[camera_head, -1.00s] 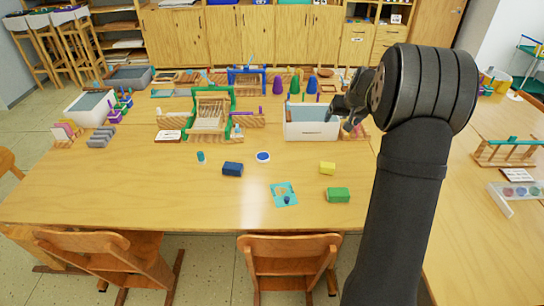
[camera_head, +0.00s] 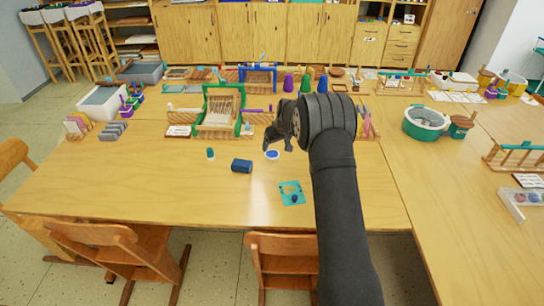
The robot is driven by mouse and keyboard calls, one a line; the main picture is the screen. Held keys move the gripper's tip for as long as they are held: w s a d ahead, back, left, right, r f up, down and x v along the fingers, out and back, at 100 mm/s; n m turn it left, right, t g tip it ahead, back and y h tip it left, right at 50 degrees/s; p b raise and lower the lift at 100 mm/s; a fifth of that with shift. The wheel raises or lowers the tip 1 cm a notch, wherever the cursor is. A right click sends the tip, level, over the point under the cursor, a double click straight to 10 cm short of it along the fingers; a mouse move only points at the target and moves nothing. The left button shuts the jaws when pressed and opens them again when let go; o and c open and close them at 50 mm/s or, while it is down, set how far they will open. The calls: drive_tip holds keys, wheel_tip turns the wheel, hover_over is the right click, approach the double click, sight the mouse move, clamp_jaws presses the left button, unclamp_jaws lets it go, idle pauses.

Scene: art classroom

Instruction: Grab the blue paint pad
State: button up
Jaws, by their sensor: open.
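The blue paint pad (camera_head: 272,155) is a small round pad with a white rim and a blue middle, lying flat on the wooden table. My gripper (camera_head: 277,146) is open, its fingers pointing down just above and behind the pad in the picture. I cannot tell how high the fingertips are above it. No contact with the pad shows.
A dark blue block (camera_head: 241,166) and a small teal cylinder (camera_head: 210,153) stand left of the pad. A teal card (camera_head: 291,193) lies in front. A green loom (camera_head: 218,110) stands behind. The table's front left is clear. My arm hides part of the right side.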

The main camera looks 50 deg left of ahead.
sight(272, 154)
drive_tip(key=x, duration=0.3)
drive_tip(key=shift+a+f, duration=0.15)
drive_tip(key=shift+f, duration=0.2)
drive_tip(key=shift+w+x, duration=0.25)
drive_tip(key=shift+x, duration=1.05)
drive_tip(key=shift+w+x, duration=0.25)
drive_tip(key=shift+x, duration=1.05)
drive_tip(key=shift+a+r, duration=0.1)
drive_tip(key=shift+a, duration=0.1)
drive_tip(key=shift+c, duration=0.2)
drive_tip(key=c, duration=1.1)
